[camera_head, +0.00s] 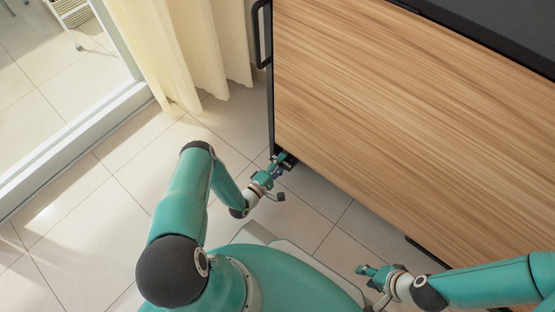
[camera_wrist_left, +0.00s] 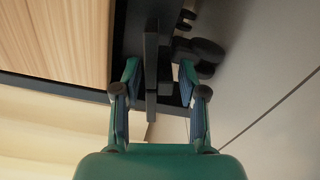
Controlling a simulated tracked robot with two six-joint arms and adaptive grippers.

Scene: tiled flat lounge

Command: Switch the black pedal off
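The black pedal (camera_wrist_left: 151,60) shows in the left wrist view as a dark upright bar at the foot of the wooden unit. In the head view, the dark parts at the unit's lower left corner (camera_head: 289,161) are small and partly hidden by my gripper. My left gripper (camera_head: 276,166) is at that corner. In the left wrist view its two green fingers (camera_wrist_left: 158,85) are apart, one on each side of the bar, with gaps visible. My right gripper (camera_head: 368,271) is low at the right, away from the pedal; its finger opening is too small to judge.
The wooden unit (camera_head: 400,120) with a black frame fills the upper right. A black handle (camera_head: 258,35) is on its left side. A dark round caster (camera_wrist_left: 207,51) is beside the pedal. Cream curtains (camera_head: 190,50) hang at the left; the tiled floor (camera_head: 110,210) is clear.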

